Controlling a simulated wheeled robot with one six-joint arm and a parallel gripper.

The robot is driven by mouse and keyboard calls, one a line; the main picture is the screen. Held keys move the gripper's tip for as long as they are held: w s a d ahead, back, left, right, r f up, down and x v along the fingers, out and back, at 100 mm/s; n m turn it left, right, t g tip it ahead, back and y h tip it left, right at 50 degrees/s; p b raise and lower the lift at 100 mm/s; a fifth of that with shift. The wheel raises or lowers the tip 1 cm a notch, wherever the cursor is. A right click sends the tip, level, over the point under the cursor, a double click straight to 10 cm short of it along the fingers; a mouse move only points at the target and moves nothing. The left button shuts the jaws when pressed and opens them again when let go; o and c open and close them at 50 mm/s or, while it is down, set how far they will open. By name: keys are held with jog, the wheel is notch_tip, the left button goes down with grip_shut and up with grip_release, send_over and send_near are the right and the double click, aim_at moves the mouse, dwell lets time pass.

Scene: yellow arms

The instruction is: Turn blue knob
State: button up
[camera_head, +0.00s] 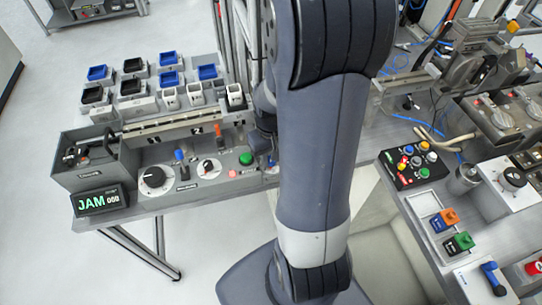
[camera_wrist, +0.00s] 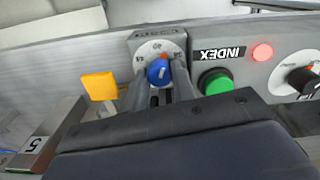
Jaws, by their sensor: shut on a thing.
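The blue knob (camera_wrist: 159,72) sits on a pale round dial plate with printed marks, in the upper middle of the wrist view. A white line runs across its face, and a small orange mark shows at its edge. My gripper (camera_wrist: 160,80) has one finger on each side of the knob and is shut on it. In the head view my gripper (camera_head: 266,145) is at the right end of the grey control panel (camera_head: 215,178), partly behind my arm. The knob cannot be made out clearly there.
Beside the knob are a green button (camera_wrist: 215,82), a red lamp (camera_wrist: 262,52) and a black knob (camera_wrist: 302,80). A yellow block (camera_wrist: 99,86) stands on the other side. A JAM display (camera_head: 100,200) is at the panel's left. Bins (camera_head: 170,77) stand behind.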

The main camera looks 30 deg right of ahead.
jog(key=m, duration=0.3)
jog(key=shift+m+b, duration=0.3)
jog(key=shift+m, duration=1.8)
jog(key=o, duration=0.7)
jog(key=shift+r, duration=0.1)
notch_tip(320, 180, up, 11)
jog(key=shift+f, duration=0.2)
notch_tip(320, 180, down, 11)
jog(key=shift+r, duration=0.1)
